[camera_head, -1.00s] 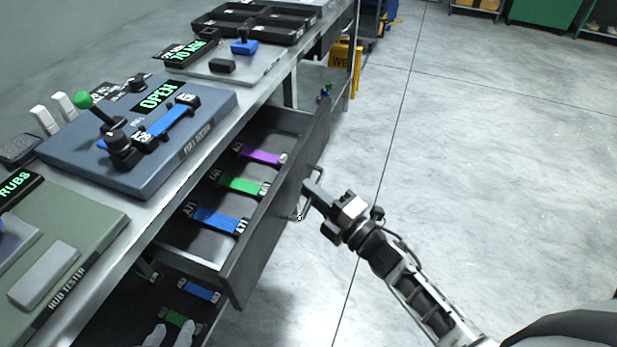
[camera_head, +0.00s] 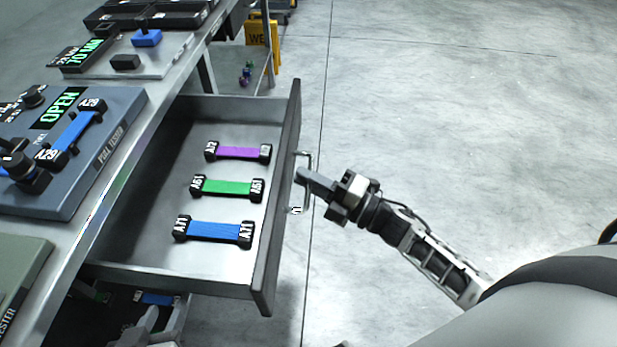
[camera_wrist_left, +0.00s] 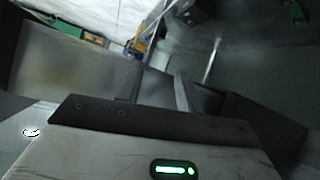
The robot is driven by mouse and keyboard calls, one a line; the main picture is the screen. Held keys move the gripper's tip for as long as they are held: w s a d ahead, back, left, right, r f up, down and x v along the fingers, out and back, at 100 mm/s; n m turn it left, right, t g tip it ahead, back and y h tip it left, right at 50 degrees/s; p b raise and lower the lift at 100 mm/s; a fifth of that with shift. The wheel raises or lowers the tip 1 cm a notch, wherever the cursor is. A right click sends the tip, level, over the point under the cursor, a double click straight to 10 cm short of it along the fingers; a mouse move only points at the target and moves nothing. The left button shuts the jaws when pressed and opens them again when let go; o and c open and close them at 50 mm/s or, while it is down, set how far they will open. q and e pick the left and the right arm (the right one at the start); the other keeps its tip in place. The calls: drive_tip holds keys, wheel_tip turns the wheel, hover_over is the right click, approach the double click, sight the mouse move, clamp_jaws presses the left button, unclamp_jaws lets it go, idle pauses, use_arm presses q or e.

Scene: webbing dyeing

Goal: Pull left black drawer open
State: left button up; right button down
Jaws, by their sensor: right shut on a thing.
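The black drawer (camera_head: 272,225) juts out from under the workbench, its inside showing. Its metal handle (camera_head: 309,160) is on the front face. My right gripper (camera_head: 305,180) is shut on the handle. In the drawer lie a purple webbing strip (camera_head: 240,153), a green strip (camera_head: 228,187) and a blue strip (camera_head: 213,231), each with black end clamps.
The workbench carries a blue-grey pull tester (camera_head: 115,120) reading OPEN and a grey-green tester (camera_head: 22,262). Below the drawer, another blue strip (camera_head: 157,299) shows. A yellow sign (camera_head: 262,33) stands beyond the bench. The floor at right is clear.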

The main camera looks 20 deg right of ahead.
use_arm(q)
drive_tip(key=shift+s, duration=0.1)
use_arm(e)
drive_tip(key=c, duration=1.5)
unclamp_jaws()
use_arm(q)
drive_tip(key=shift+f+b, duration=0.15)
drive_tip(key=shift+b, duration=0.65)
use_arm(e)
drive_tip(key=v, duration=1.6)
use_arm(q)
drive_tip(key=shift+f, duration=0.2)
use_arm(e)
drive_tip(key=shift+r, duration=0.1)
drive_tip(key=shift+s, duration=0.1)
